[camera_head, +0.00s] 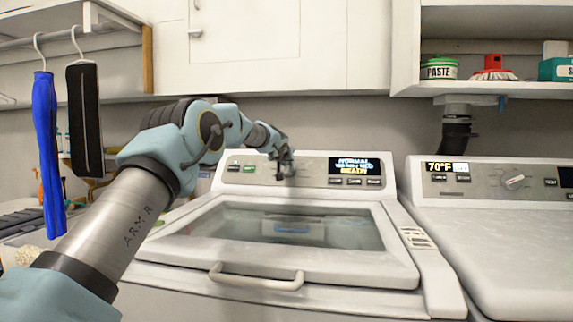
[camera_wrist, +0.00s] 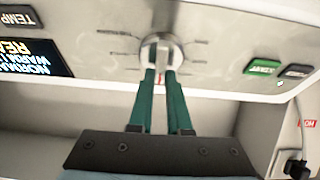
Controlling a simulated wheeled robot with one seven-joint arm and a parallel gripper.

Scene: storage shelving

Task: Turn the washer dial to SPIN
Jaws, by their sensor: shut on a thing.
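The washer (camera_head: 280,235) stands in the middle of the head view with its glass lid closed. Its control panel (camera_head: 310,172) runs along the back. The panel's screen (camera_head: 355,167) is lit; the wrist view shows it upside down at the left (camera_wrist: 32,52). The round silver dial (camera_wrist: 162,50) is at the top centre of the wrist view, with tick marks around it. My gripper (camera_wrist: 160,72) is shut on the dial, with a green finger at each side. In the head view my gripper (camera_head: 286,165) hides most of the dial. The dial labels are too blurred to read.
A green button (camera_wrist: 262,66) and a dark button (camera_wrist: 296,71) sit beside the dial. A dryer (camera_head: 515,225) stands at the right. Hangers with a blue item (camera_head: 46,150) and a black item (camera_head: 86,120) hang at the left. A cabinet (camera_head: 270,45) is above.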

